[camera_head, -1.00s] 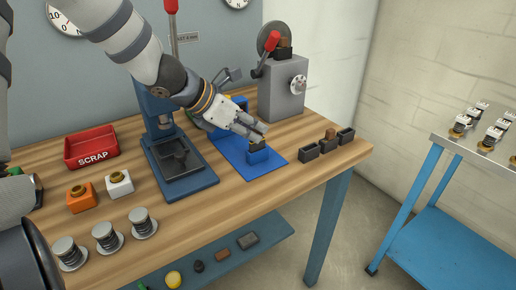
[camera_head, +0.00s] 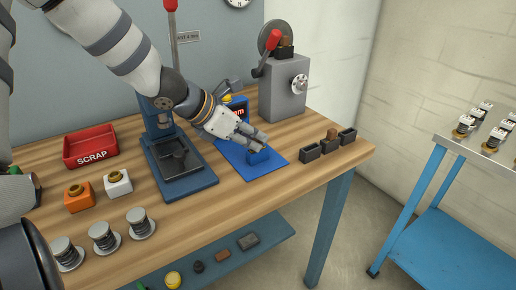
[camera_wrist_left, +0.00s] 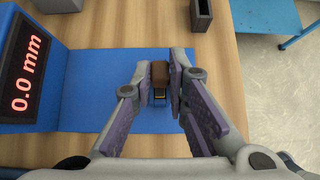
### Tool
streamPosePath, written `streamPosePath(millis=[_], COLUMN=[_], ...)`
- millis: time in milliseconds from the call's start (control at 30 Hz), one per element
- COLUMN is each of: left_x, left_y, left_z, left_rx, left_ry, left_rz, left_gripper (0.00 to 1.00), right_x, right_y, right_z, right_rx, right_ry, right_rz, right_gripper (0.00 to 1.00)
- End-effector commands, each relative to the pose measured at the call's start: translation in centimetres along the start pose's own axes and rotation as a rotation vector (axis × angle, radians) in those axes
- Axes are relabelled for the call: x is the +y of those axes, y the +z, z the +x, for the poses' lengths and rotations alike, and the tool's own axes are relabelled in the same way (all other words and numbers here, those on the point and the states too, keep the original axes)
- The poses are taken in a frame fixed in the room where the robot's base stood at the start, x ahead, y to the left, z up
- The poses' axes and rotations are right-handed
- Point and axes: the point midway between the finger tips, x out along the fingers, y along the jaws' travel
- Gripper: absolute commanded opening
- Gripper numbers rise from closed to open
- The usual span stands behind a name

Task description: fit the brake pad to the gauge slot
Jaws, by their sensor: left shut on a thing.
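My left gripper (camera_head: 262,141) is shut on the brake pad, just over the blue gauge block (camera_head: 258,157) on the blue gauge plate. In the left wrist view the brown pad (camera_wrist_left: 160,72) sits between the two fingertips (camera_wrist_left: 160,76), with the blue gauge block (camera_wrist_left: 159,98) below it. I cannot tell how deep the pad is in the slot. The fingers hide the pad in the head view. My right gripper is not in view.
Dark open holders (camera_head: 331,142) stand right of the gauge plate, one with a brown piece in it. A blue press (camera_head: 178,165) stands left of it and a grey machine (camera_head: 283,90) behind. A red SCRAP bin (camera_head: 90,148) lies further left.

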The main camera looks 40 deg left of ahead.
Motion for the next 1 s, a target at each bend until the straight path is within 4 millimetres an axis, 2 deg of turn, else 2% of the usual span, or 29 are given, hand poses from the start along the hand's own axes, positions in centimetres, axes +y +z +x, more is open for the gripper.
streamPosePath(millis=[933, 967, 1000], left_x=[-0.01, -0.01, -0.01], left_y=[-0.25, -0.25, -0.26], left_z=[0.24, 0.24, 0.24], left_rx=[0.0, 0.0, 0.0], left_ry=[0.0, 0.0, 0.0], left_rz=[0.0, 0.0, 0.001], left_gripper=[0.0, 0.19, 0.28], right_x=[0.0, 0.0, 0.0], right_y=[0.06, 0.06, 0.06], right_z=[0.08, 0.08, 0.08], right_rx=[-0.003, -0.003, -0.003], right_ry=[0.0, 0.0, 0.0], right_rz=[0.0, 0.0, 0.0], right_gripper=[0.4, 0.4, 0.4])
